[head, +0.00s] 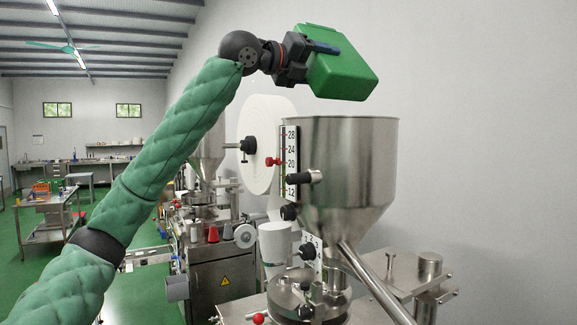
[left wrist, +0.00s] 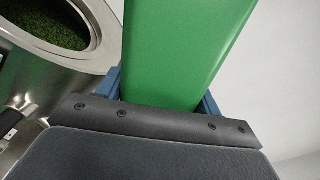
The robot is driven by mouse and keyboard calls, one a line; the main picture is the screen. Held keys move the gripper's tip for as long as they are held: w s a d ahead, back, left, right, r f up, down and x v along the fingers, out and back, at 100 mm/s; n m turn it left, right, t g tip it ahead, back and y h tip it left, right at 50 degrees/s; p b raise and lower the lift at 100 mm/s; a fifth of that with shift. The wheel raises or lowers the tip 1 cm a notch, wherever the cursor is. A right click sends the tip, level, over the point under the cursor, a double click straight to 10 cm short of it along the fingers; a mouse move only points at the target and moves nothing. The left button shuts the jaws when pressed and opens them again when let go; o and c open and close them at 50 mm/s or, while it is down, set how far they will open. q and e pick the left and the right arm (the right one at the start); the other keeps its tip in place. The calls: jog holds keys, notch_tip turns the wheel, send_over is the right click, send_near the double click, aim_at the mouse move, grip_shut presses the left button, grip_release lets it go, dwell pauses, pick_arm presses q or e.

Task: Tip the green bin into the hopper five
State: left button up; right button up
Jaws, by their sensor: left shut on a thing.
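The green bin (head: 338,72) is held in the air above the steel hopper (head: 345,170), tilted in the head view. My left gripper (head: 318,47) is shut on the bin, with a blue finger along its side. In the left wrist view the bin (left wrist: 185,50) fills the middle between the blue fingers (left wrist: 160,90). The hopper's rim (left wrist: 108,25) shows at upper left there, with green leafy material inside. The bin's opening and contents are hidden. My right gripper is not in view.
A scale with numbers (head: 290,160) and a white paper reel (head: 262,140) stand left of the hopper. A slanted steel tube (head: 375,285) runs below it. Another packing machine (head: 215,250) stands behind at left. The air right of the hopper is clear up to the wall.

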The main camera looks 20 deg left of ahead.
aim_at(318, 58)
pick_arm(q)
jog(key=s, duration=0.6)
jog(key=shift+d+r, duration=0.15)
jog(key=s, duration=0.5)
jog(key=shift+s+d+r, duration=0.15)
jog(key=shift+s, duration=0.25)
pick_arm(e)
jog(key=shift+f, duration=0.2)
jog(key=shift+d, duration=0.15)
